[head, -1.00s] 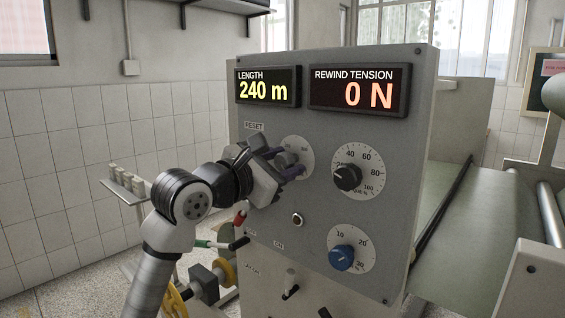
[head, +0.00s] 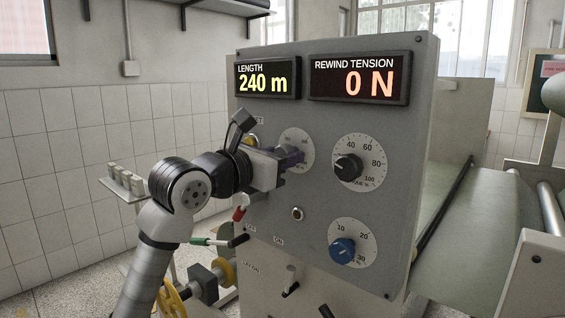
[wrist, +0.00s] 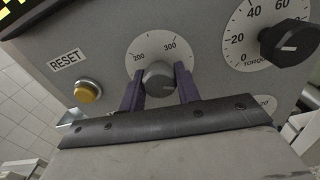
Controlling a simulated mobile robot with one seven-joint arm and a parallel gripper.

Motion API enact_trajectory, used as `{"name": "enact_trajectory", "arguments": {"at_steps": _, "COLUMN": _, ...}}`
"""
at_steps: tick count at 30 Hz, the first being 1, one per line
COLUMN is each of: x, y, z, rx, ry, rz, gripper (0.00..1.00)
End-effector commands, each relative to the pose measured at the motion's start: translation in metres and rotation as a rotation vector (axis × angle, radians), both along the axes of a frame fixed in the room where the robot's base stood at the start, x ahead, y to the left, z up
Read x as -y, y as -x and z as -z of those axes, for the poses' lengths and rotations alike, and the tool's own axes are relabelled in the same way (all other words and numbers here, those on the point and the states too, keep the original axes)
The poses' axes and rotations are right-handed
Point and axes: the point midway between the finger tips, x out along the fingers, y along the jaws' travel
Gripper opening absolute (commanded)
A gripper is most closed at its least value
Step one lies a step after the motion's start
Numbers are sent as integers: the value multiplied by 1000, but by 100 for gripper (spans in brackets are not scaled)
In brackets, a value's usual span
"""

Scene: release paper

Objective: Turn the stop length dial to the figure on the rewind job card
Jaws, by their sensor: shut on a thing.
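The stop length dial has a white scale plate (wrist: 136,60) with 200 and 300 legible in the wrist view. Its grey knob (wrist: 159,77) sits between the two purple fingers of my gripper (wrist: 160,88), which is shut on it. The knob's pointer setting is hard to read. In the head view my gripper (head: 291,160) reaches the panel from the left and hides the knob; part of the dial plate (head: 296,137) shows. A framed board (head: 545,90) at the right edge carries a pink notice, too small to read. I cannot identify the rewind job card.
The torque dial (head: 348,167) is right of my gripper, with a blue knob (head: 342,251) below it. The yellow reset button (wrist: 88,91) is close on the left. The length display (head: 267,81) reads 240 m; the rewind tension display (head: 359,77) reads 0 N.

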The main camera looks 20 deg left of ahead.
Motion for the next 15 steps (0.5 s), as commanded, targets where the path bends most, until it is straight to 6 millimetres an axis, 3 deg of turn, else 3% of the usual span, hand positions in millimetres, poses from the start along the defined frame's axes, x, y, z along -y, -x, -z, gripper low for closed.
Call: {"name": "enact_trajectory", "arguments": {"at_steps": 15, "x": 1, "y": 0, "z": 2, "rx": -167, "ry": 462, "rz": 0, "gripper": 10}}
